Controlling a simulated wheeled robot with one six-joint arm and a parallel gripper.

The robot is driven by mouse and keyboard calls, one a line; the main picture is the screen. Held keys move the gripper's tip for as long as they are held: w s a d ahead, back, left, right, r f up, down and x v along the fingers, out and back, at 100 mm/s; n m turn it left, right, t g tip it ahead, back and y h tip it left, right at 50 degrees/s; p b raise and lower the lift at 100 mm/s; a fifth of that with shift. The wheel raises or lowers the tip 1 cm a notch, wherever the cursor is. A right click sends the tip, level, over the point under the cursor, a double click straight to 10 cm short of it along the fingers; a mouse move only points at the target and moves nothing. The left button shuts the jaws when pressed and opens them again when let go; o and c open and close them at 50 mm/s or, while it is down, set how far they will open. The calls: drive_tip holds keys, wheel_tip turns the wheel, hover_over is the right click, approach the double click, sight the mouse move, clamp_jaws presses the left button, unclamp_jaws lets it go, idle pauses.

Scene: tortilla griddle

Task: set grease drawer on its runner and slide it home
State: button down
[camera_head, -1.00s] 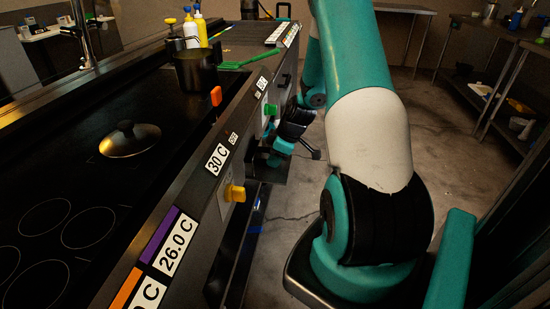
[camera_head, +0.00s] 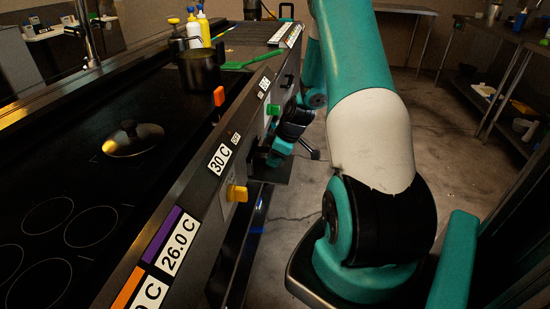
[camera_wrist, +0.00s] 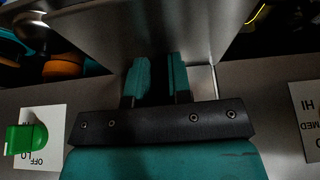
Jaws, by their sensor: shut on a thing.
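The grease drawer (camera_wrist: 135,32) appears as a broad grey metal piece across the top of the wrist view. My gripper (camera_wrist: 156,76) has its two teal fingers shut on the drawer's near side, and the part gripped is mostly hidden between them. In the head view, my gripper (camera_head: 276,156) is low beside the griddle's front, below the green knob (camera_head: 271,108). The drawer is dark and mostly hidden there. The runner cannot be made out, and I cannot tell whether the drawer touches it.
The griddle's front panel (camera_wrist: 270,95) runs close by, with a green knob (camera_wrist: 26,139) at left. A pan lid (camera_head: 133,139) and a dark pot (camera_head: 200,70) are on top. The floor (camera_head: 455,165) to the right is clear.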

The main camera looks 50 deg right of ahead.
drive_tip(key=shift+w+a, duration=0.35)
drive_tip(key=shift+w, duration=0.25)
idle(1.0)
drive_tip(key=c, duration=1)
unclamp_jaws()
drive_tip(key=shift+o, duration=0.2)
drive_tip(key=p+v, duration=0.1)
drive_tip(key=v, duration=1.6)
drive_tip(key=shift+r, duration=0.15)
drive_tip(key=shift+s, duration=0.1)
